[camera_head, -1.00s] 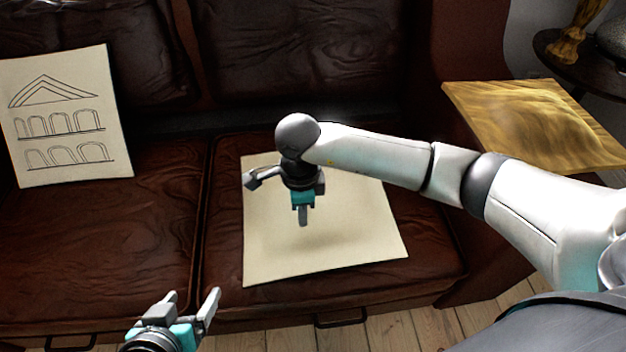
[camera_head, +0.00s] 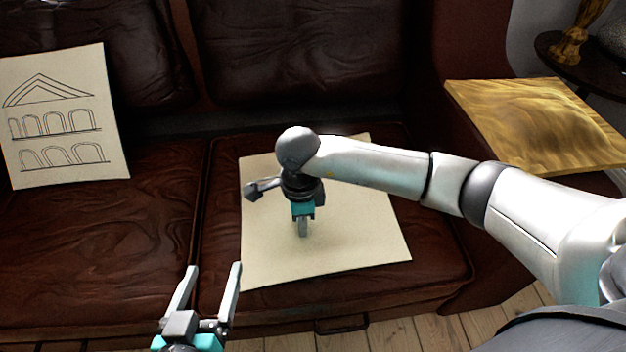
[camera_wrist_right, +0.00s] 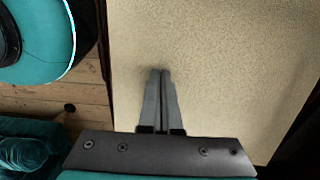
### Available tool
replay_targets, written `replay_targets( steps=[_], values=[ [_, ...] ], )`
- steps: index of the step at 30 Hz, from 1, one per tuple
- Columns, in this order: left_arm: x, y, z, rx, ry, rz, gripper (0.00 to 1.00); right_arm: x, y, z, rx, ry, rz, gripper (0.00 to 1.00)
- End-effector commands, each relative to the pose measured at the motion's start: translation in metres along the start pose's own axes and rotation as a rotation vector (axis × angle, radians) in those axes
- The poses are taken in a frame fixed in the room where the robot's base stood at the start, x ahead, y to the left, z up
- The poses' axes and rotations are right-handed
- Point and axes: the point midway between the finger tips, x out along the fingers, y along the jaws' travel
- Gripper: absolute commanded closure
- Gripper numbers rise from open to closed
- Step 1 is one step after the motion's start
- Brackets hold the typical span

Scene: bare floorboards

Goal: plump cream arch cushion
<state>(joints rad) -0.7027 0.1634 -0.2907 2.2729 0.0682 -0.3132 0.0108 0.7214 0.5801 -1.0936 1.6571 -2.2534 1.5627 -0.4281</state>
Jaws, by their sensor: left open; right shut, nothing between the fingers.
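A cream cushion with line-drawn arches and a gable (camera_head: 62,120) leans upright against the sofa back at the left. A second, plain-faced cream cushion (camera_head: 355,240) lies flat on the right sofa seat; any print on its underside is hidden. My right gripper (camera_head: 303,233) points down over the middle of the flat cushion, shut and empty. In the right wrist view its closed fingertips (camera_wrist_right: 160,73) are over the cream fabric, at or very near it. My left gripper (camera_head: 209,268) is open and empty at the sofa's front edge, left of the flat cushion.
The dark brown leather sofa (camera_head: 100,235) has free room on its left seat. A gold cushion (camera_head: 535,120) lies on the sofa's right armrest. A dark round side table (camera_head: 560,55) with a gold figure stands at the back right. Floorboards (camera_head: 400,335) show in front.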

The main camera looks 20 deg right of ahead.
Motion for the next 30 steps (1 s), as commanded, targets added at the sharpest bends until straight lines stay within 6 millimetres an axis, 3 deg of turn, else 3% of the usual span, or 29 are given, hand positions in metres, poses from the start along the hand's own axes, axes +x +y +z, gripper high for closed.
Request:
replay_targets(
  steps=[30],
  values=[
    [0.003, -0.002, 0.009, 0.000, -0.001, 0.000, 0.20, 0.015, 0.000, 0.000, 0.000, 0.001, 0.001, 1.00]
  ],
)
